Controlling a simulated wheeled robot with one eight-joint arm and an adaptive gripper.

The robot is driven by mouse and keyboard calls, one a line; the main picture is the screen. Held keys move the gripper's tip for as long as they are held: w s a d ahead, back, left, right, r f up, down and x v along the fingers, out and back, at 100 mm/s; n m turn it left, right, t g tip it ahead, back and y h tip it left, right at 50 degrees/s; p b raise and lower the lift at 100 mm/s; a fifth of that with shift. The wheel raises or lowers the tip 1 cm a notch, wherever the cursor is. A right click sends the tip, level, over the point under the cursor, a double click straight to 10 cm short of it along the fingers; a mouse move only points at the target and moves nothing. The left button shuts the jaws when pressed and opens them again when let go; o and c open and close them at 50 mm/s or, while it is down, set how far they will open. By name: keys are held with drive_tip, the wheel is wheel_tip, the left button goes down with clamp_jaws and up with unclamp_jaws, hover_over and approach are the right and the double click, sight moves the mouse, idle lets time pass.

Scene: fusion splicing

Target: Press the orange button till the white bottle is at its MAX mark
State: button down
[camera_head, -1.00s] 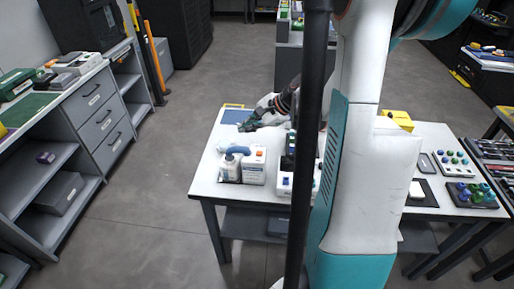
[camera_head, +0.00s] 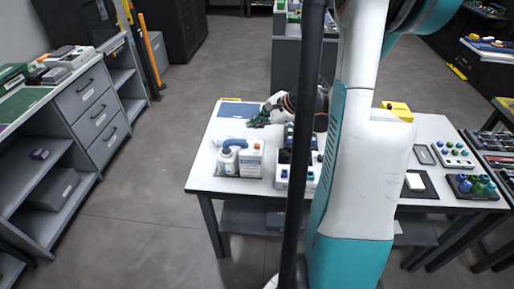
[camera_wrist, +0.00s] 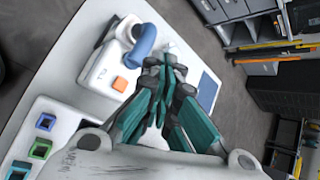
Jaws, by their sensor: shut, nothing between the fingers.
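The white bottle (camera_head: 227,163) stands upright at the left of the table, beside the white dispenser body (camera_head: 250,166). A blue curved part (camera_head: 237,142) sits above them. The orange button (camera_head: 257,146) is on top of the dispenser and also shows in the wrist view (camera_wrist: 119,84), left of my fingers. My gripper (camera_head: 257,121) is shut and empty, beyond the button in the head view and apart from it. Its green fingers fill the middle of the wrist view (camera_wrist: 167,65). The bottle's level and MAX mark are too small to read.
The white table (camera_head: 207,178) also holds a unit with coloured sockets (camera_wrist: 38,148) near the dispenser and a blue mat (camera_head: 238,110) at the back left. My dark column and arm hide part of the table. Trays with blue and green items (camera_head: 472,186) lie at right.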

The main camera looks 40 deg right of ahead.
sight(257, 147)
wheel_tip(257, 147, down, 6)
drive_tip(key=b, duration=0.4)
drive_tip(key=shift+f, duration=0.25)
idle(1.1)
drive_tip(key=shift+f+b, duration=0.4)
drive_tip(key=shift+b, duration=0.2)
drive_tip(key=shift+f+b, duration=0.45)
idle(0.4)
drive_tip(key=shift+r, duration=0.1)
drive_tip(key=shift+r+p, duration=0.65)
drive_tip(key=shift+r, duration=0.2)
drive_tip(key=shift+r+p, duration=1.75)
drive_tip(key=shift+r, duration=0.8)
drive_tip(key=shift+f, duration=0.1)
